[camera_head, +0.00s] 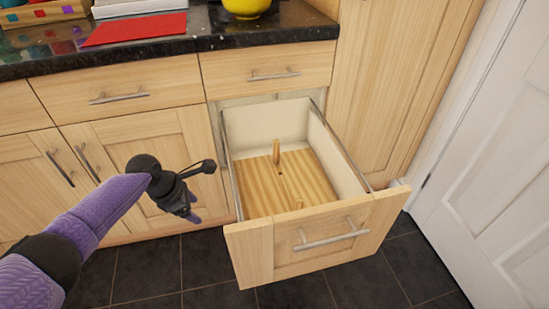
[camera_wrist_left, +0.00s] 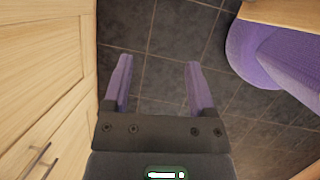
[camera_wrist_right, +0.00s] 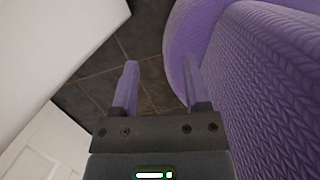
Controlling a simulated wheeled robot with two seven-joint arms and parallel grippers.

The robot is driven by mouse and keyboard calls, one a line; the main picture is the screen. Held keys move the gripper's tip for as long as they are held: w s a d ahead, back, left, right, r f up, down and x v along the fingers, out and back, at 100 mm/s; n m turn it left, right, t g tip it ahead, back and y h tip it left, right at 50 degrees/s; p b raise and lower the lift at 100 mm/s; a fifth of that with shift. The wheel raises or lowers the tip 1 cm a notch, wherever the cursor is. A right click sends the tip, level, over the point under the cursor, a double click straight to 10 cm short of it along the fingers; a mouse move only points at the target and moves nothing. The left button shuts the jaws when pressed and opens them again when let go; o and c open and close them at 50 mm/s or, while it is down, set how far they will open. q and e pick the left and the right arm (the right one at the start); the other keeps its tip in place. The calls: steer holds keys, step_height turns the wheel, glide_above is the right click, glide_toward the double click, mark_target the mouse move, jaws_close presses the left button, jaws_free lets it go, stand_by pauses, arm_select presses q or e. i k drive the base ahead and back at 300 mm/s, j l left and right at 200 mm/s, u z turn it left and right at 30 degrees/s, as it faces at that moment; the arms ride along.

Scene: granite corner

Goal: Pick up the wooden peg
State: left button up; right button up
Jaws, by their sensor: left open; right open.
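A wooden peg (camera_head: 276,152) stands upright in the open drawer (camera_head: 324,237), toward its back. A second small wooden piece (camera_head: 297,203) shows nearer the drawer front; I cannot tell whether it is a separate peg. My left gripper (camera_head: 192,208) is outside the drawer, to its left, in front of the cabinet doors. In the left wrist view its two purple fingers (camera_wrist_left: 157,70) are apart with nothing between them. My right gripper is out of the head view. In the right wrist view its fingers (camera_wrist_right: 159,70) are apart and empty over the floor.
The drawer's tall front panel and side walls surround the peg. A dark granite counter (camera_head: 200,57) above holds a red sheet (camera_head: 135,29) and a yellow bowl (camera_head: 246,8). A white door (camera_head: 485,190) stands at the right. The dark tiled floor (camera_head: 300,292) is clear.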

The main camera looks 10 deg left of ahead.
mark_target(276, 142)
steer(key=i+l, duration=0.25)
steer(key=i, duration=0.2)
steer(key=i+l, duration=0.25)
steer(key=i, duration=0.25)
